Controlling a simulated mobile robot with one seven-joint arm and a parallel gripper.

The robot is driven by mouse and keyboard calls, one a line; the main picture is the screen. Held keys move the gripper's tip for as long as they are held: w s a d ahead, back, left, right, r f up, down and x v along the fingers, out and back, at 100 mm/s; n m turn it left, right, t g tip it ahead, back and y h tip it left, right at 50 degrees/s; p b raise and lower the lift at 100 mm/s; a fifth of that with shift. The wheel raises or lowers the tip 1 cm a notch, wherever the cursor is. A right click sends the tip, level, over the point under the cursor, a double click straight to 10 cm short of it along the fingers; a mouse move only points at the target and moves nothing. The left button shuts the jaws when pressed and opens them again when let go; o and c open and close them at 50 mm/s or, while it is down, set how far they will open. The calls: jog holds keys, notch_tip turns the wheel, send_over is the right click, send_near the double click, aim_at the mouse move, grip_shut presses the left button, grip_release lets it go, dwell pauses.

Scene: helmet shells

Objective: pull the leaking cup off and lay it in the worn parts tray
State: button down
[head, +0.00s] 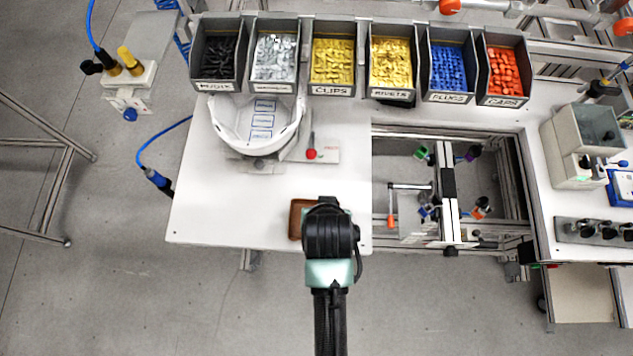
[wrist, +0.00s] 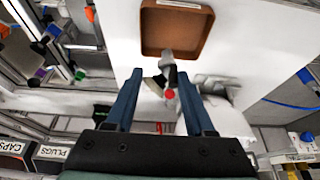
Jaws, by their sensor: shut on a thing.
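My gripper (wrist: 160,73) hangs over the front of the white table, by the brown worn parts tray. Between its two blue fingertips is a small grey and dark piece (wrist: 168,62), which I take to be the cup; its shape is hard to make out. In the wrist view the piece appears just beside the tray's rim (wrist: 143,30), and its height above the table cannot be told. The tray, with a pale label on one wall, looks empty where visible. In the head view my arm hides the gripper and much of the tray (head: 294,219).
Right of the table edge is an open frame with coloured cups, including green (head: 421,152) and orange (head: 481,208) ones. A white helmet shell (head: 258,127) and a red-knobbed lever (head: 311,153) stand farther back, before a row of bins (head: 332,90). The table's left front is clear.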

notch_tip(320, 180, down, 3)
jog(key=shift+r+b, duration=0.1)
jog(key=shift+b, duration=0.9)
jog(key=shift+c, duration=0.9)
grip_release()
jog(key=b+v, duration=0.2)
jog(key=v, duration=1.1)
jog(key=shift+w, duration=0.1)
